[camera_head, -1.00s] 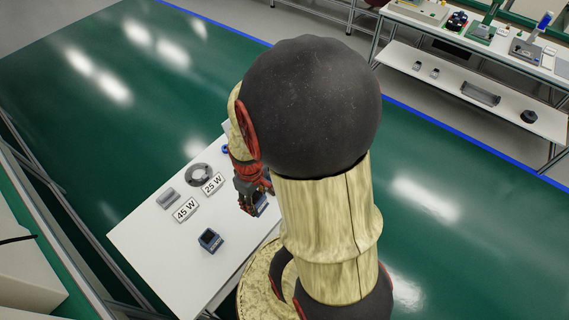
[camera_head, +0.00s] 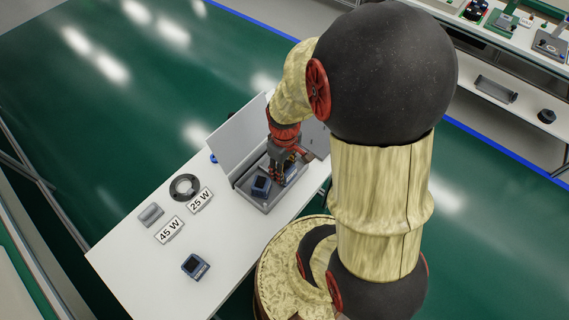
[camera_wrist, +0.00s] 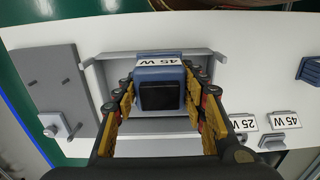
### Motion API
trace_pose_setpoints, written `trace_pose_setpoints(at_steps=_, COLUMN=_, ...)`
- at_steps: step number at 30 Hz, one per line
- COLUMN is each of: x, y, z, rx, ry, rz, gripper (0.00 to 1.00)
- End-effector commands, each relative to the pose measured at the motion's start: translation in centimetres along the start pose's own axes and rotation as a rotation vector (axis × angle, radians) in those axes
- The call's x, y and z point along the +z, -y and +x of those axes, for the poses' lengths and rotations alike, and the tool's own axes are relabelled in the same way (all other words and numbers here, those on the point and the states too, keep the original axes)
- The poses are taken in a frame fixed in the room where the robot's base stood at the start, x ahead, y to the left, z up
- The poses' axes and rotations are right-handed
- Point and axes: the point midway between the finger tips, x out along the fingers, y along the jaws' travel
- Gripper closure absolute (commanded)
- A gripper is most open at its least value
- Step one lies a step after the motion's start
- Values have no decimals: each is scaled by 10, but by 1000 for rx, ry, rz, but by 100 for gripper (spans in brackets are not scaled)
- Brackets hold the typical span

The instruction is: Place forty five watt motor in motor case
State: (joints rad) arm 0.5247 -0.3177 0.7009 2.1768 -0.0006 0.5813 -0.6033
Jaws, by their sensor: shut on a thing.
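In the wrist view my gripper (camera_wrist: 160,103) is shut on a blue motor (camera_wrist: 160,70) with a dark square face and a "45 W" label. The motor is over the open grey motor case (camera_wrist: 92,75); whether it touches the case floor is unclear. In the head view my gripper (camera_head: 283,172) reaches down at the case (camera_head: 263,208), which has an upright lid panel (camera_head: 237,143) at its left. A blue, dark-faced box (camera_head: 261,187) shows in the case area beside my fingers. I cannot tell if it is the held motor.
Another blue motor (camera_head: 195,266) stands on the white table's near part. "45 W" (camera_head: 170,230) and "25 W" (camera_head: 201,201) signs, a grey block (camera_head: 151,214) and a dark ring (camera_head: 185,187) lie left of the case. Bare table surrounds the other motor.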

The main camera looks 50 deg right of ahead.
Motion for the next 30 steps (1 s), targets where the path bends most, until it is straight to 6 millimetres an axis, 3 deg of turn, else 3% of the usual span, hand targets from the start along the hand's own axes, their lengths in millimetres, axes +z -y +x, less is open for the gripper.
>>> trace_pose_setpoints(at_steps=7, x=-36, y=-42, z=28, rx=0, ry=0, rz=2, gripper=100)
trace_pose_setpoints(at_steps=12, x=-50, y=-58, z=57, rx=0, ry=0, rz=2, gripper=100)
trace_pose_setpoints(at_steps=23, x=-63, y=-72, z=78, rx=0, ry=0, rz=1, gripper=100)
trace_pose_setpoints(at_steps=30, x=-66, y=-76, z=110, rx=0, ry=0, rz=0, gripper=100)
